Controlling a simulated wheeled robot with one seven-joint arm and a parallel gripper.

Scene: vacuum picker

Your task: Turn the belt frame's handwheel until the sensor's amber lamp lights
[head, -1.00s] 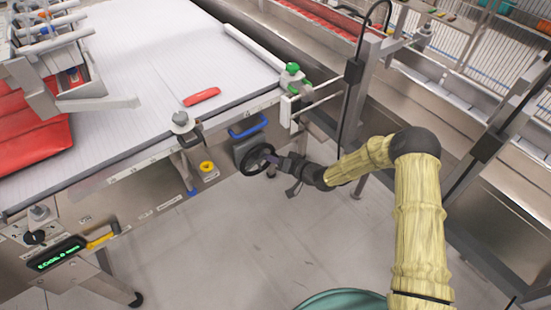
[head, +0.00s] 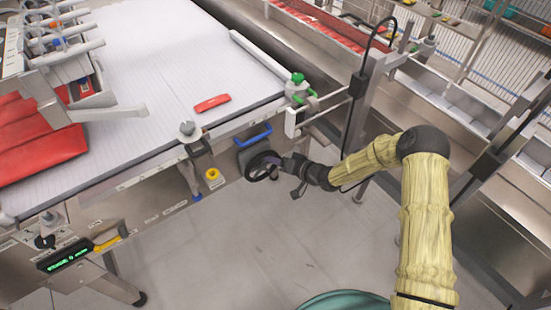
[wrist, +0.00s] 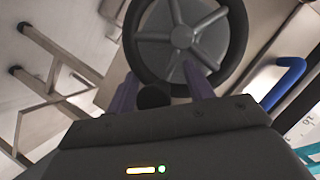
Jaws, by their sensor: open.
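The handwheel (head: 262,165) is a dark-rimmed wheel on the side of the belt frame (head: 135,177). In the wrist view the handwheel (wrist: 183,35) fills the upper middle, with a grey spoked hub. My gripper (head: 277,164) is at the wheel's right side. In the wrist view my gripper (wrist: 160,85) has its two purple fingers apart at the wheel's near rim, with a dark round knob (wrist: 153,97) between them. I cannot tell whether the fingers touch it. A white box (head: 291,122) below a green-topped clamp (head: 298,79) may be the sensor; no amber lamp is discernible.
A blue handle (head: 253,136) is just above the wheel and a yellow knob (head: 213,175) to its left. A red piece (head: 212,103) lies on the white belt (head: 165,60). A green readout (head: 68,257) is at lower left. The floor (head: 230,240) below is clear.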

